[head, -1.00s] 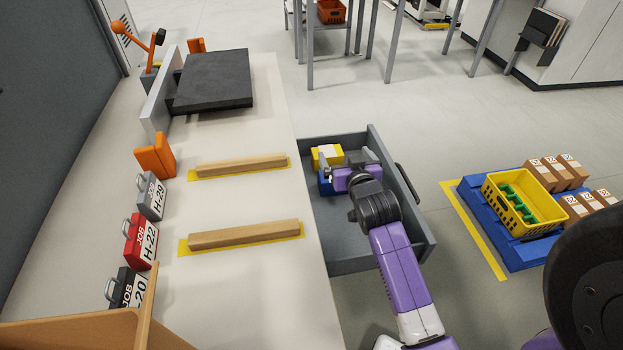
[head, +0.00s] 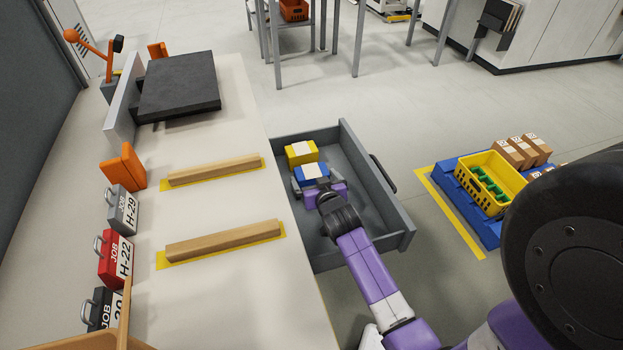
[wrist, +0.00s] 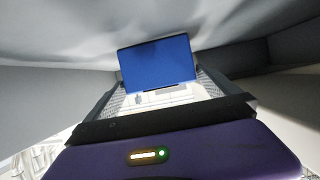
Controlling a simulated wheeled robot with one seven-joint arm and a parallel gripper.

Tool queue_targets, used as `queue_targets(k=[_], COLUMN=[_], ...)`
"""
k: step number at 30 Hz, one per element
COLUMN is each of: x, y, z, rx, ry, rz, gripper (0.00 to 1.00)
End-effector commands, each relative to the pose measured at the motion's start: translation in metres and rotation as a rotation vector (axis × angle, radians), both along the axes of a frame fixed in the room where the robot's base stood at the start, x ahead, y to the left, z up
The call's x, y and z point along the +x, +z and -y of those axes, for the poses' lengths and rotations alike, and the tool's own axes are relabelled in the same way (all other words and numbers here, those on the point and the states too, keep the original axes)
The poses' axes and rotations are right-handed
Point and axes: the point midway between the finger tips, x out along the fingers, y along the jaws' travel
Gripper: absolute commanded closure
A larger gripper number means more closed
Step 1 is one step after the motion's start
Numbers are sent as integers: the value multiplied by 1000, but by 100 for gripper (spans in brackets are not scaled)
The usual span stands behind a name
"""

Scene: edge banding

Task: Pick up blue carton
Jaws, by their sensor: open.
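The blue carton (head: 311,173), with a white label on top, sits in the open grey drawer (head: 381,213). A yellow carton (head: 300,152) with a white label is just behind it. My gripper (head: 314,185) is in the drawer at the near side of the blue carton, its jaws open with a finger on either side of the carton. In the wrist view the blue carton (wrist: 157,64) shows as a blue face ahead, between the fingers of my gripper (wrist: 157,90). Whether the fingers touch it cannot be told.
The drawer walls stand close around my gripper. The workbench (head: 214,206) with wooden strips and job cases is to the left. A yellow crate (head: 491,180) stands on a blue pallet (head: 468,203) to the right. The drawer's near part is empty.

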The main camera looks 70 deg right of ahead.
Motion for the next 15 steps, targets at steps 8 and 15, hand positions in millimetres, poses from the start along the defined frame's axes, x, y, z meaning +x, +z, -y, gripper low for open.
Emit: queue_targets(k=[8,15], x=[14,33], y=[-9,-22], z=[18,41], rx=[1,2], ry=[0,0], rz=[0,-1], gripper=[0,0])
